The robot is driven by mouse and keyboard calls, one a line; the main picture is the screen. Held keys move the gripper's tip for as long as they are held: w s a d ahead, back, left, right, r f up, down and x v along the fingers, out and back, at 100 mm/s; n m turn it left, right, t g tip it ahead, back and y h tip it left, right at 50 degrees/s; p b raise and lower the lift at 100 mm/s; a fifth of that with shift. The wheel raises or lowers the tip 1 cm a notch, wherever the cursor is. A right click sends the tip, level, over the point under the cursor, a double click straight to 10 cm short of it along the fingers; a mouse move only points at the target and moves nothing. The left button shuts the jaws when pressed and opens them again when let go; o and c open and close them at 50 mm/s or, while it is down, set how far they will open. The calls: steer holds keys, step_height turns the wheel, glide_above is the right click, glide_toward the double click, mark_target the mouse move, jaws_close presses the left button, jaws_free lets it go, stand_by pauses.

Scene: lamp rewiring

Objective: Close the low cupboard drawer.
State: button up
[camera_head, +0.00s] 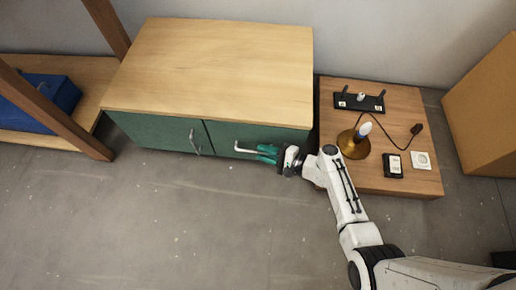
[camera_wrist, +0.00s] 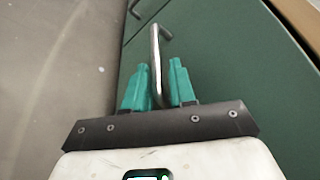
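The low cupboard (camera_head: 210,65) has a pale wood top and a green front of two panels. The right panel (camera_head: 225,132) carries a horizontal metal bar handle (camera_head: 244,150). The left panel (camera_head: 155,132) has its own handle (camera_head: 195,142). The two panels look about flush; I cannot tell any gap. My gripper (camera_head: 267,153), with teal fingers, is in front of the right panel at the right end of its handle. In the wrist view my gripper (camera_wrist: 160,85) has its fingers on either side of the bar handle (camera_wrist: 156,60), with narrow gaps beside the bar.
A low wooden table (camera_head: 400,180) stands to the right with a lamp (camera_head: 355,142), a black strip, a small black device and a white socket. A cardboard box (camera_head: 490,105) is at far right. A shelf with a blue box (camera_head: 50,95) is at left. The floor in front is clear.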

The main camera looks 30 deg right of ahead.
steer(key=p+v, duration=0.2)
steer(key=v, duration=0.5)
steer(key=shift+s+d, duration=0.15)
steer(key=shift+s, duration=0.2)
steer(key=s+a+r+n+g, duration=0.1)
steer(key=s+a+n+g, duration=0.3)
steer(key=s+n+g, duration=0.6)
steer(key=s+d+r+n+g+h, duration=0.1)
steer(key=s+d+r+n+h, duration=0.3)
steer(key=r, duration=0.3)
steer(key=s+d+r+n+h, duration=0.1)
steer(key=s+r+n+h, duration=0.2)
steer(key=s+r+h, duration=0.3)
step_height(320, 180, up, 39)
steer(key=w+p, duration=0.1)
steer(key=p, duration=3.7)
steer(key=shift+w+d+y, duration=0.2)
steer(key=shift+y, duration=0.2)
steer(key=shift+d, duration=0.1)
